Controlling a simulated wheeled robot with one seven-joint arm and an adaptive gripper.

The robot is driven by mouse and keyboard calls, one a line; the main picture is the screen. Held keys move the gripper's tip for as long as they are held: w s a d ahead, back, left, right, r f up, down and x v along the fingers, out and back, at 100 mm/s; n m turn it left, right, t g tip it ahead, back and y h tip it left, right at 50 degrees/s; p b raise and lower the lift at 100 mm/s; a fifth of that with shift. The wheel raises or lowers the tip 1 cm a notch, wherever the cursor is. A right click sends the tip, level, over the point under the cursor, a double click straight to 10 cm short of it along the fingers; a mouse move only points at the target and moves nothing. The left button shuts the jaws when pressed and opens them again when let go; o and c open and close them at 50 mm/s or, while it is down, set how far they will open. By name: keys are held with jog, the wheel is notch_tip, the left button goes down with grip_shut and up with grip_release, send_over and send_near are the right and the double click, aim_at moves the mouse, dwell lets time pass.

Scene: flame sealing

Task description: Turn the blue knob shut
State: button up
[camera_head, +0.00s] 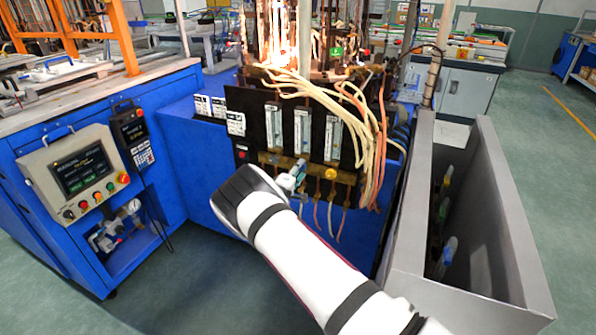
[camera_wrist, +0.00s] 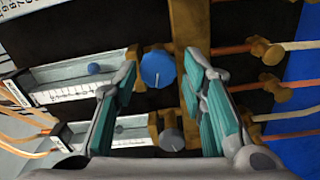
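The blue knob (camera_wrist: 158,68) is round with a pale line on its face, on a brass fitting at the end of a flow meter. My gripper (camera_wrist: 163,64) is open, with one teal-padded finger on each side of the knob in the wrist view. Dark gaps show between the knob and both fingers; I cannot tell how deep the fingertips reach. In the head view my gripper (camera_head: 292,180) is at the lower front of the black meter panel (camera_head: 249,104), and I cannot make out the blue knob there.
A grey knob (camera_wrist: 171,139) on the neighbouring meter lies below the blue one. Brass fittings with copper tubes (camera_wrist: 271,86) are close on the right. In the head view, a yellow knob (camera_head: 331,174), hanging hoses (camera_head: 335,110) and a grey walled bin (camera_head: 513,225) stand to the right.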

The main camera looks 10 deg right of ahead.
jog(key=shift+a, duration=0.1)
jog(key=v, duration=1.2)
